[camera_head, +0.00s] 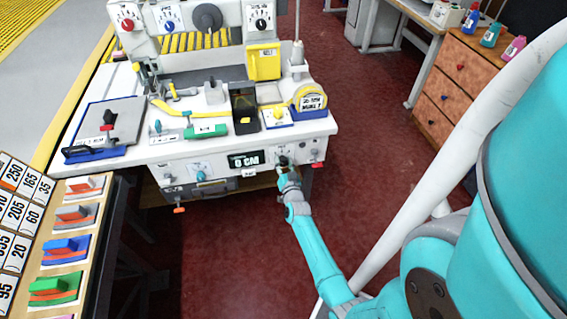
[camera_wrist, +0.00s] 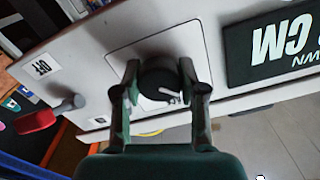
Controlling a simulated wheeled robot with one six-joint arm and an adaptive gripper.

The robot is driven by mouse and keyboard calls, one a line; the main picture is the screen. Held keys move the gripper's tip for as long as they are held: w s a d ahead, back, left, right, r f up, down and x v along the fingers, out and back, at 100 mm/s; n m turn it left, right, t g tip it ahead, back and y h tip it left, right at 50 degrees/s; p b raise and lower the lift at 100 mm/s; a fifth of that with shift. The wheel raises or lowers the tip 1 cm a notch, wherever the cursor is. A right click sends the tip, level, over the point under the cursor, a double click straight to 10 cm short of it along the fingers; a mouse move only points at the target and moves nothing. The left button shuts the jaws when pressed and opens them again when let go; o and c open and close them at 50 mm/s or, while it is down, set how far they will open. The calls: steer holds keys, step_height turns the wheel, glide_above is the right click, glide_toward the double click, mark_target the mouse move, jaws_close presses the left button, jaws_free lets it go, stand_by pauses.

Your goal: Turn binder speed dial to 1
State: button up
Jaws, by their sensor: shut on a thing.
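My gripper (camera_head: 287,169) is at the front panel of the white machine (camera_head: 190,160). In the wrist view, my gripper (camera_wrist: 159,82) is shut on a round black dial (camera_wrist: 158,70), one finger on each side. The dial is mounted on a light square plate (camera_wrist: 119,60). Some dark marks show on the plate between the fingers, but I cannot read them. The dial also shows in the head view (camera_head: 283,160), small and partly covered by my gripper. I cannot tell which number it points to.
A black display (camera_head: 246,160) reads "0 CM" to the left of the dial. A red-ended lever (camera_wrist: 48,115) with an "OFF" label (camera_wrist: 42,68) sits on its other side. A teal knob (camera_head: 202,176) is further left. Tools cover the machine top.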

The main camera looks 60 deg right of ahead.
stand_by(0.4)
steer(key=o, duration=1.2)
steer(key=shift+c, duration=0.2)
steer(key=shift+s+a, duration=0.1)
steer(key=v, duration=1.1)
steer(key=shift+s+a, duration=0.25)
steer(key=shift+a, duration=0.05)
